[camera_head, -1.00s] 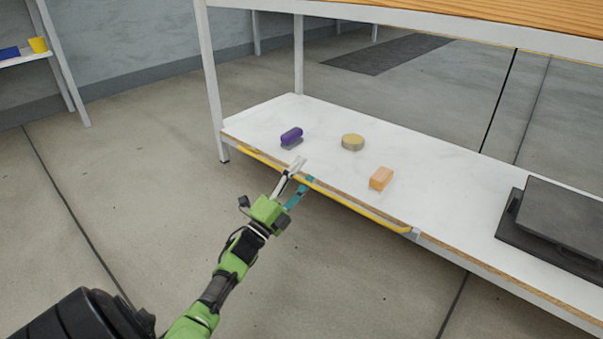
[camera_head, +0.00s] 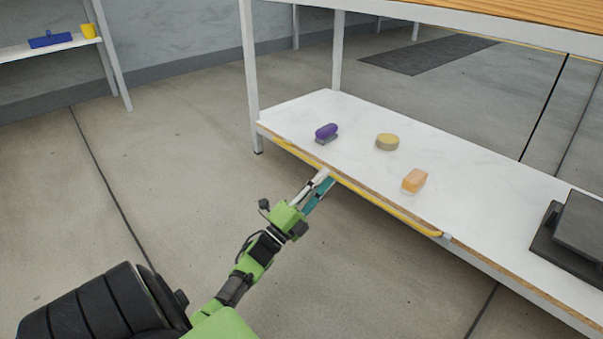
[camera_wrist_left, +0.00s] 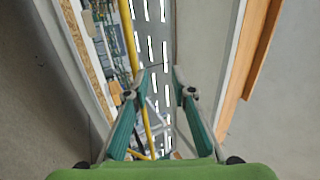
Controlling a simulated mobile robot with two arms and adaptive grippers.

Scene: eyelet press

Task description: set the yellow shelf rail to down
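The yellow shelf rail (camera_head: 395,213) is a thin bar running along the front edge of the low white shelf (camera_head: 470,190). It ends in a grey bracket at the right. My left gripper (camera_head: 328,178) is at the rail's middle, its tips overlapping the shelf edge in the head view. In the left wrist view the gripper (camera_wrist_left: 159,74) is open, with a gap between its teal fingers. There the yellow rail (camera_wrist_left: 129,35) runs past and partly behind the left finger. Whether it touches the rail I cannot tell. My right gripper is not in view.
On the low shelf stand a purple item (camera_head: 326,132), a yellow round tin (camera_head: 387,141), an orange block (camera_head: 414,180) and a dark grey device (camera_head: 575,235). A wooden tabletop (camera_head: 530,15) lies above. Floor left of the table is clear.

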